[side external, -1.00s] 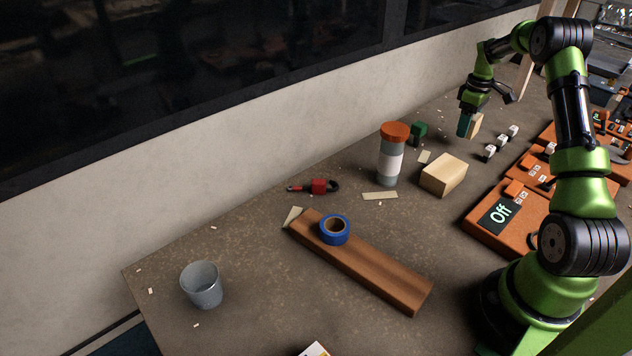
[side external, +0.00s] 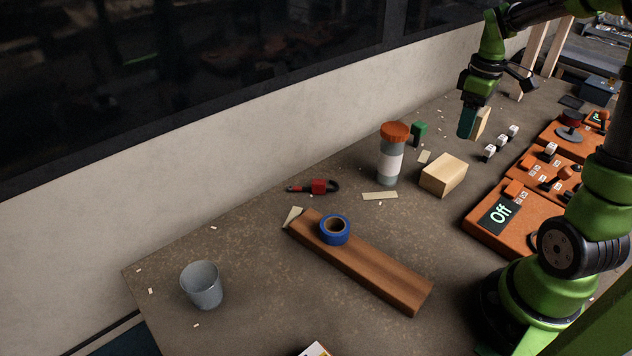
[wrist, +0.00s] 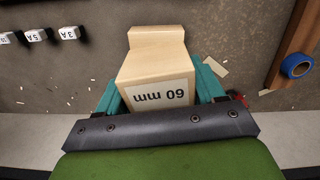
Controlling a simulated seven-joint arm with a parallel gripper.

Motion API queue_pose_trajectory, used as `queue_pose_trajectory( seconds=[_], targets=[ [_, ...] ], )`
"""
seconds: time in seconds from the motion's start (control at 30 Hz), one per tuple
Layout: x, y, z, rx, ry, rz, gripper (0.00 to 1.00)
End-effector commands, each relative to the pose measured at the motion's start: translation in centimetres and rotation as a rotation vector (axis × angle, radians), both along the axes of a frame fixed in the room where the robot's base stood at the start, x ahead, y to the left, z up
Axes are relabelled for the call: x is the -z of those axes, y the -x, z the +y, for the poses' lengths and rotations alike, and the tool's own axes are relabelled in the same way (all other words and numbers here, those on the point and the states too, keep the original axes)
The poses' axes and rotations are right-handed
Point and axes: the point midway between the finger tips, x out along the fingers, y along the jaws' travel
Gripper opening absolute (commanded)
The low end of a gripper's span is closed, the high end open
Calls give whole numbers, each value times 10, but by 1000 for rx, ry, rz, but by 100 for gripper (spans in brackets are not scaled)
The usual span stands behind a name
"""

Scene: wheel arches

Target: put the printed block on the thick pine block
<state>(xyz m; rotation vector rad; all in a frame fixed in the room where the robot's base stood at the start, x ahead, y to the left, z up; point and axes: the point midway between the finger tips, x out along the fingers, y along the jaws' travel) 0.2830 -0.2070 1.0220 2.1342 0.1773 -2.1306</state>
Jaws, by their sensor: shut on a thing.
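The printed block (wrist: 160,85) is pale wood with a "60 mm" label. My gripper (wrist: 160,78) is shut on it, with a teal finger on each side. In the side view, the printed block (side external: 482,122) shows partly behind the teal fingers of my gripper (side external: 468,122), held up above the table. The thick pine block (side external: 443,175) lies on the table, below and left of my gripper in that view, its top bare. In the wrist view, pale wood beyond the printed block appears to be the thick pine block (wrist: 155,34), mostly hidden.
An orange-capped jar (side external: 391,155) stands just left of the pine block, and a small green object (side external: 419,130) behind it. White lettered cubes (side external: 500,143) and orange units (side external: 510,215) lie to the right. A brown plank (side external: 375,270) carries blue tape (side external: 334,229). A grey cup (side external: 203,285) stands left.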

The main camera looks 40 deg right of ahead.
Motion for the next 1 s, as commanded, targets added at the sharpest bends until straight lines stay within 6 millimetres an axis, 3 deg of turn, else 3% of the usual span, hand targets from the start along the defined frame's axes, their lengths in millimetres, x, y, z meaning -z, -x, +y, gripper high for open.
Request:
queue_pose_trajectory(
  seconds=[0.03,0.2,0.4,0.5,0.67,1.0],
  targets=[
    [4,14,15,6,0,-1,37],
    [28,56,55,48,-1,0,37],
    [55,91,79,112,-2,1,37],
    [64,99,83,137,-1,1,37],
    [67,84,72,173,-2,4,37],
    [76,10,22,172,-2,4,37]
  ],
)
